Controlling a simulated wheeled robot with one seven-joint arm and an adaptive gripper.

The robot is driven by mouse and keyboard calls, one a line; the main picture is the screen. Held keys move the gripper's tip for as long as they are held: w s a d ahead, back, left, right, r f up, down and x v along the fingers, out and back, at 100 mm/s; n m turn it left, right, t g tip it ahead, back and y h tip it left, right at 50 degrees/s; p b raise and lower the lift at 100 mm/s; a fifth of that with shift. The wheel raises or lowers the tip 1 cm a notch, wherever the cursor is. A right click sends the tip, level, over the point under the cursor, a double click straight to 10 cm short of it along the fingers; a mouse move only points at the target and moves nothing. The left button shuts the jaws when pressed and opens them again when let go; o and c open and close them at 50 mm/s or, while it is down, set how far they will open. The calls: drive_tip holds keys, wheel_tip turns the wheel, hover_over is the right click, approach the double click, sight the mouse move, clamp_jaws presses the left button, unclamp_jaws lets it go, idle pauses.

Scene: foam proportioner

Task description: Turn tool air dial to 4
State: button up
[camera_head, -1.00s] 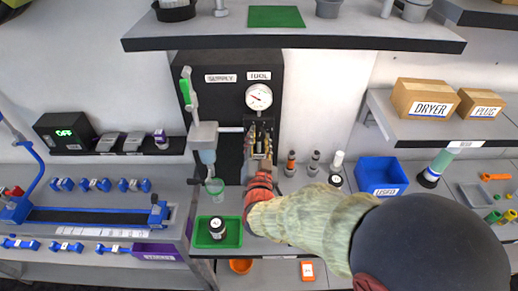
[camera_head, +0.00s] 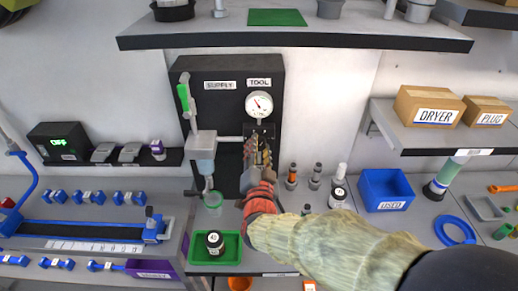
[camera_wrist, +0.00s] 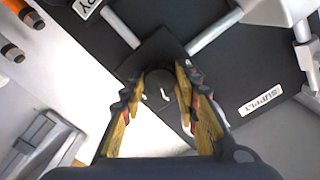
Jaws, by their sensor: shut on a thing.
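The tool gauge (camera_head: 258,104) is a round white dial under the TOOL label on the black panel (camera_head: 224,92). Its needle points to the upper left; its numbers are too small to read. Just below the gauge, my gripper (camera_head: 258,142) reaches up to the panel. In the wrist view, my gripper (camera_wrist: 162,92) has its yellow-and-black fingers closed around a dark round knob (camera_wrist: 159,88) with a small white mark. In the head view the fingers hide the knob.
A supply regulator with a cloudy bowl (camera_head: 205,150) and green-handled lever (camera_head: 184,97) stands left of my gripper. A shelf (camera_head: 300,38) overhangs the panel. Small bottles, a blue bin (camera_head: 386,190) and a green tray (camera_head: 230,250) are on the bench below.

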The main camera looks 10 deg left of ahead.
drive_tip(key=o, duration=1.2)
drive_tip(key=shift+c, duration=0.2)
drive_tip(key=shift+s, duration=0.1)
drive_tip(key=v, duration=1.1)
drive_tip(key=shift+s+d, duration=0.2)
drive_tip(key=shift+s, duration=0.2)
